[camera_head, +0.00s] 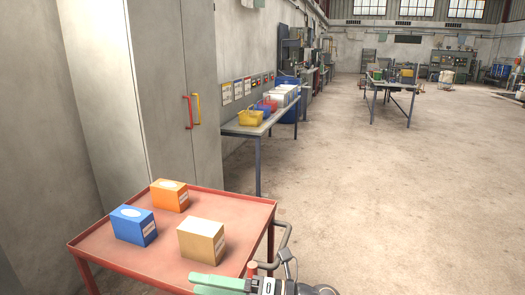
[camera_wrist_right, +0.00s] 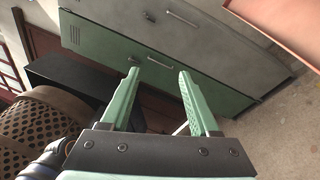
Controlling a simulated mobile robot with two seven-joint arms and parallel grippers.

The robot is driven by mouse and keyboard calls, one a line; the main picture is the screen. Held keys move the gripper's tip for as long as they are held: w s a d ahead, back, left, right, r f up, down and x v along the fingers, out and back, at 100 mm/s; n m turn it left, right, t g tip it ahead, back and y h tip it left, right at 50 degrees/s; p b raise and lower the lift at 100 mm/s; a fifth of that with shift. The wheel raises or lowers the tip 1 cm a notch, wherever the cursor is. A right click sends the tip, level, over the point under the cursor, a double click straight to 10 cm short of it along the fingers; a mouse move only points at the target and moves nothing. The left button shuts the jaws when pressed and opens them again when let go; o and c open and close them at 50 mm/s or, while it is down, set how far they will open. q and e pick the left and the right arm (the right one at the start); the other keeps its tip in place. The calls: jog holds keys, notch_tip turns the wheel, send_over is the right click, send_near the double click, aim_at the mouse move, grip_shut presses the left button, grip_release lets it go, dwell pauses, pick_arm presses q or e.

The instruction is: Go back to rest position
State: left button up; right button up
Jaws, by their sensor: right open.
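My right gripper (camera_head: 215,284) shows at the bottom edge of the head view, its green fingers pointing left, just off the front edge of the red table. In the right wrist view its two green fingers (camera_wrist_right: 159,74) stand apart with nothing between them. My left gripper and left arm are not in the head view.
The red table (camera_head: 252,207) holds a blue box (camera_head: 133,226), an orange box (camera_head: 169,196) and a tan box (camera_head: 201,240). A tall grey cabinet (camera_head: 160,90) stands behind it. The wrist view shows a perforated drum (camera_wrist_right: 42,128) and a green cabinet (camera_wrist_right: 160,60). Open floor (camera_head: 400,190) lies right.

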jog(key=d+f+m+t+h+p, duration=0.1)
jog(key=d+f+m+t+h, duration=0.55)
jog(key=m, duration=0.65)
jog(key=d+f+m+t+h+p, duration=0.1)
jog(key=d+f+m+t+h, duration=0.3)
jog(key=d+f+m+t, duration=0.65)
jog(key=s+d+f+m+g+h, duration=0.2)
jog(key=s+d+f+m+g, duration=0.1)
jog(key=s, duration=0.3)
jog(key=s+d+f+m+g+h, duration=0.2)
jog(key=s+d+f+m+g, duration=0.1)
jog(key=s+f+m, duration=0.2)
jog(key=s+d+f+m+g+h+p, duration=0.1)
jog(key=s+d+f+m+g+h, duration=0.1)
jog(key=s+d+f+m+g, duration=0.2)
jog(key=s+f+m, duration=0.1)
jog(key=s, duration=0.1)
jog(key=shift+s, duration=0.3)
